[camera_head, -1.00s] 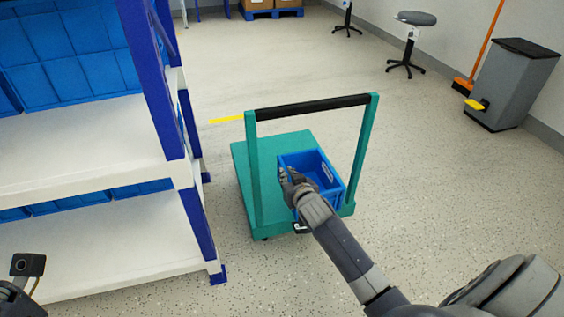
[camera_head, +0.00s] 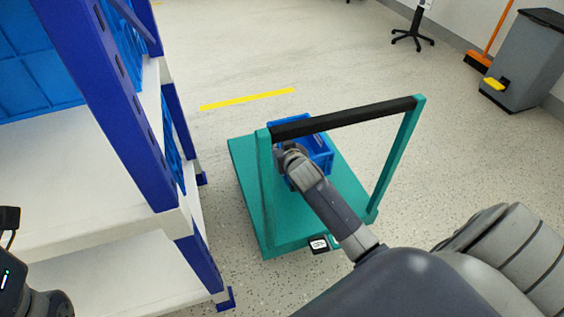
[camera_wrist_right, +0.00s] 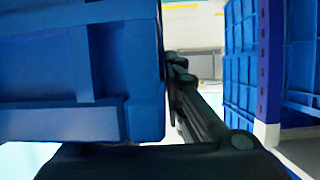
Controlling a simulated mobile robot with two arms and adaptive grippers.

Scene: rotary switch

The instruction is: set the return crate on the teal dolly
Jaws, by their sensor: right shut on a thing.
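The blue return crate (camera_head: 320,150) is seen through the handle frame of the teal dolly (camera_head: 262,225), above the far part of its deck. My right gripper (camera_head: 286,152) is shut on the near left side of the crate. The handle's black bar crosses in front of the crate, and my arm hides part of the deck. I cannot tell whether the crate touches the deck. In the right wrist view the crate (camera_wrist_right: 70,70) fills the left side, with a dark finger (camera_wrist_right: 195,105) along its wall. Only part of my left arm shows at the lower left, not its gripper.
A white and blue shelf rack (camera_head: 110,150) with blue crates stands close on the left of the dolly. A yellow floor line (camera_head: 247,99) lies beyond it. A grey bin (camera_head: 525,60), a broom and a stool base (camera_head: 412,40) are at the back right. The floor between is clear.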

